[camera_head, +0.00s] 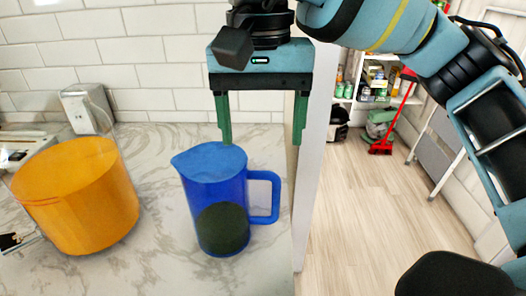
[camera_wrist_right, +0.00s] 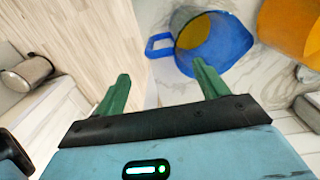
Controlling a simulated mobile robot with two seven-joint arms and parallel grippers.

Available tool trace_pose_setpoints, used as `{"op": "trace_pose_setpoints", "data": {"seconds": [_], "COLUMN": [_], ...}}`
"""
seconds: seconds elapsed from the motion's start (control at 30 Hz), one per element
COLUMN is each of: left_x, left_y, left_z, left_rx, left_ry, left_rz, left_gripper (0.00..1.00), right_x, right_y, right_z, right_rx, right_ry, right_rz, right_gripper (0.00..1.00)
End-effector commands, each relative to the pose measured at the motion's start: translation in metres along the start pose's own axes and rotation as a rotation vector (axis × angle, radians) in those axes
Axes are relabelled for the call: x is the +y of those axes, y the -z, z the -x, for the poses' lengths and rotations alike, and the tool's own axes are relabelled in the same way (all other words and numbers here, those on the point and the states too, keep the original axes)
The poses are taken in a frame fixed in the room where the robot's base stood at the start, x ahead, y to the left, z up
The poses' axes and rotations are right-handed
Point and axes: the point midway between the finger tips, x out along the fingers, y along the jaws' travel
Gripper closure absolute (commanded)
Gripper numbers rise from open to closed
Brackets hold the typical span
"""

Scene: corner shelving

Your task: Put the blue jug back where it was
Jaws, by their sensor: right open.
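The blue jug (camera_head: 212,190) stands upright on the marble counter near its right edge, with its handle to the right and something dark in its lower part. The jug (camera_wrist_right: 232,42) also shows at the top of the right wrist view, its opening toward the camera. My right gripper (camera_head: 262,138) is open and empty, its fingers pointing down. In the head view it appears above and to the right of the jug. In the right wrist view its fingertips (camera_wrist_right: 161,74) are spread, with the jug outside the gap. My left gripper is not in view.
An orange bucket (camera_head: 82,200) stands left of the jug; it also shows in the right wrist view (camera_wrist_right: 290,28). A white box-like thing (camera_head: 85,108) stands behind it. A white panel edge (camera_head: 318,150) borders the counter's right side. Counter between bucket and jug is clear.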

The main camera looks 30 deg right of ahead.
Motion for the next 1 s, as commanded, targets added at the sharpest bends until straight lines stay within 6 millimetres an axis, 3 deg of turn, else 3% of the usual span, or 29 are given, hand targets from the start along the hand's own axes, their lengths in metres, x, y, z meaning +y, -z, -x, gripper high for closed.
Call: {"op": "trace_pose_setpoints", "data": {"seconds": [0.13, 0.3, 1.0], "left_x": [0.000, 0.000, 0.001], "left_y": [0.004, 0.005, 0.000], "left_z": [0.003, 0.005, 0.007], "left_rx": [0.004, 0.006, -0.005], "left_ry": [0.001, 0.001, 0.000], "left_rz": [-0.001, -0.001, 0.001], "left_gripper": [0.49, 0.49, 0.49], "right_x": [0.000, 0.000, 0.000], "right_y": [-0.001, 0.000, 0.000], "right_z": [0.027, 0.041, 0.044], "right_rx": [0.001, 0.000, -0.001], "right_ry": [0.001, 0.001, -0.001], "right_rz": [0.000, 0.001, 0.001], "right_gripper": [0.27, 0.27, 0.27]}}
